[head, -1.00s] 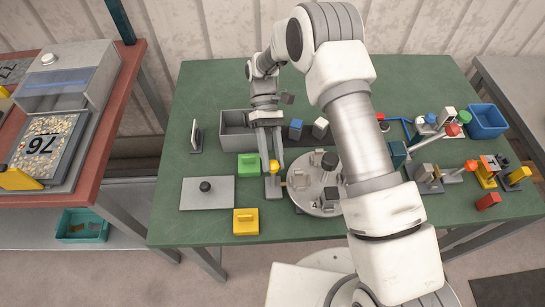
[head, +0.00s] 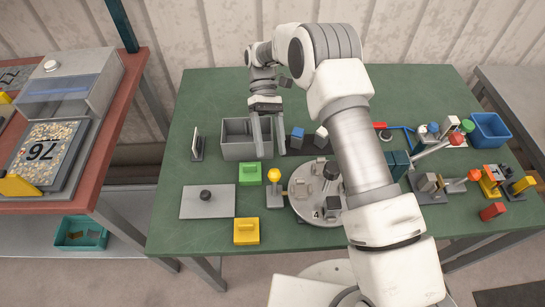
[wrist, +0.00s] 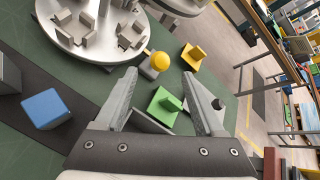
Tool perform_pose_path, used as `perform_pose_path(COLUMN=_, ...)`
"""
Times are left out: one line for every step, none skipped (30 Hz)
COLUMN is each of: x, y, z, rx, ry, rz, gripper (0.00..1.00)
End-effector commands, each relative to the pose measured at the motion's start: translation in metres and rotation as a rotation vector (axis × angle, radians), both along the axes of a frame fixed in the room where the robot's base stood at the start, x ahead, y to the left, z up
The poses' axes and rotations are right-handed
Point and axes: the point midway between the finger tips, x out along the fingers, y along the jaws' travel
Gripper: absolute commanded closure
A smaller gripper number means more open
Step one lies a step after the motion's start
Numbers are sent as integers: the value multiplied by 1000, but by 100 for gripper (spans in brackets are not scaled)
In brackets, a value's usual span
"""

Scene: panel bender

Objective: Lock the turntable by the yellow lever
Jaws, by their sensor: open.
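The yellow lever (head: 273,175) is a round yellow knob on a grey block beside the left rim of the turntable (head: 300,213). The turntable is a grey disc with several small fixtures on it, partly hidden by my arm. In the wrist view the yellow knob (wrist: 160,61) stands next to the turntable's rim (wrist: 95,52). My gripper (head: 267,150) is open and empty, behind the lever and apart from it. In the wrist view its fingertips (wrist: 160,72) spread wide, with the knob beyond and between them.
A green block (head: 249,174) and a yellow block (head: 246,232) lie left of the lever. A grey plate with a black knob (head: 207,203) is further left. A grey bin (head: 238,146) and a blue-topped block (head: 297,136) stand behind. Brackets and a blue bin (head: 490,130) are at right.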

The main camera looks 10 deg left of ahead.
Motion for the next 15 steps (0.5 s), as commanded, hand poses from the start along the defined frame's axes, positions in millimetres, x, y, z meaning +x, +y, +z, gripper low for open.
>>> perform_pose_path(x=4, y=2, z=1, rx=1, ry=-1, rz=0, gripper=29)
perform_pose_path(x=6, y=2, z=3, rx=1, ry=-1, rz=0, gripper=29)
perform_pose_path(x=8, y=3, z=4, rx=1, ry=-1, rz=0, gripper=29)
perform_pose_path(x=9, y=3, z=5, rx=0, ry=0, rz=0, gripper=29)
perform_pose_path(x=11, y=4, z=6, rx=0, ry=0, rz=0, gripper=29)
perform_pose_path(x=12, y=4, z=7, rx=0, ry=0, rz=0, gripper=29)
perform_pose_path(x=13, y=4, z=8, rx=0, ry=0, rz=0, gripper=29)
perform_pose_path(x=13, y=5, z=9, rx=0, ry=0, rz=0, gripper=29)
perform_pose_path(x=14, y=5, z=9, rx=0, ry=0, rz=0, gripper=29)
perform_pose_path(x=14, y=5, z=9, rx=0, ry=0, rz=0, gripper=29)
perform_pose_path(x=14, y=5, z=10, rx=0, ry=0, rz=0, gripper=29)
perform_pose_path(x=14, y=5, z=10, rx=0, ry=0, rz=0, gripper=29)
perform_pose_path(x=14, y=5, z=10, rx=0, ry=0, rz=0, gripper=29)
perform_pose_path(x=14, y=5, z=10, rx=-1, ry=1, rz=0, gripper=29)
perform_pose_path(x=14, y=5, z=10, rx=-1, ry=1, rz=0, gripper=29)
